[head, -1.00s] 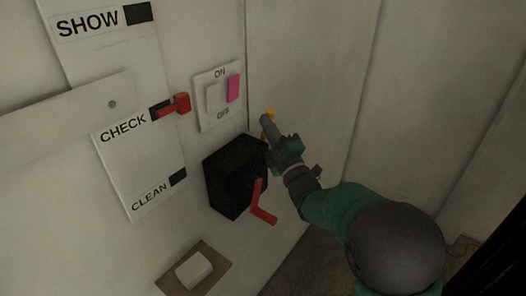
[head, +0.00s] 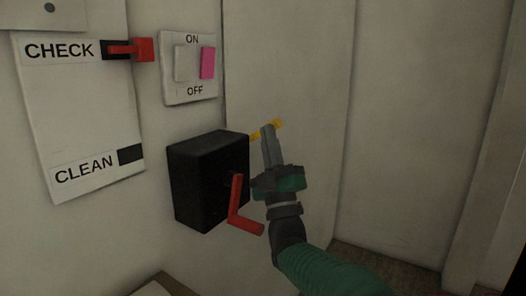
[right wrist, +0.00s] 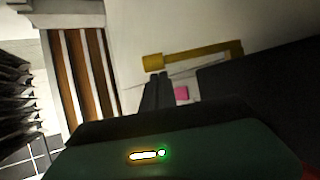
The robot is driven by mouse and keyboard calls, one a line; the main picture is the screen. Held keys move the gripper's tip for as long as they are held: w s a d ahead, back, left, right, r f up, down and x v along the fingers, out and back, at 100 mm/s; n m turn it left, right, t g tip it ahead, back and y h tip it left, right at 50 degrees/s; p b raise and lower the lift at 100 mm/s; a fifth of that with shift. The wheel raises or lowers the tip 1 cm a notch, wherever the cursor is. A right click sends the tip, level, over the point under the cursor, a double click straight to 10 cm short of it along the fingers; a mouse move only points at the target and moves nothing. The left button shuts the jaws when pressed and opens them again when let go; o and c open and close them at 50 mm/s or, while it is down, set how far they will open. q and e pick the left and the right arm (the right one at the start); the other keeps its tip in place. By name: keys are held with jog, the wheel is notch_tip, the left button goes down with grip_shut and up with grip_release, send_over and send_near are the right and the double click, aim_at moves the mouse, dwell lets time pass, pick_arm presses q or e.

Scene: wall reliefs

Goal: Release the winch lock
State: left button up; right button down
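The winch is a black box (head: 207,183) on the wall with a red crank (head: 237,205) on its right side. A yellow lever (head: 278,123), apparently the lock, sticks out behind the box's upper right edge. In the right wrist view the yellow lever (right wrist: 205,54) is a bent bar across the top middle. My right gripper (head: 268,130) points up with its fingers together, tips overlapping the lever in the head view. In the right wrist view its fingertips (right wrist: 158,76) lie just below the lever's left end; contact cannot be told. My left gripper is not in view.
An ON/OFF switch plate (head: 190,93) with a pink rocker sits above the winch. A panel labelled CHECK and CLEAN (head: 85,115) with a red slider (head: 142,50) is at the left. The wall to the right of my gripper is bare.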

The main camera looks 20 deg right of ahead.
jog(key=s+f+p, duration=0.1)
jog(key=s+f, duration=0.1)
jog(key=s, duration=1.2)
jog(key=shift+a+f, duration=0.3)
jog(key=shift+a, duration=0.15)
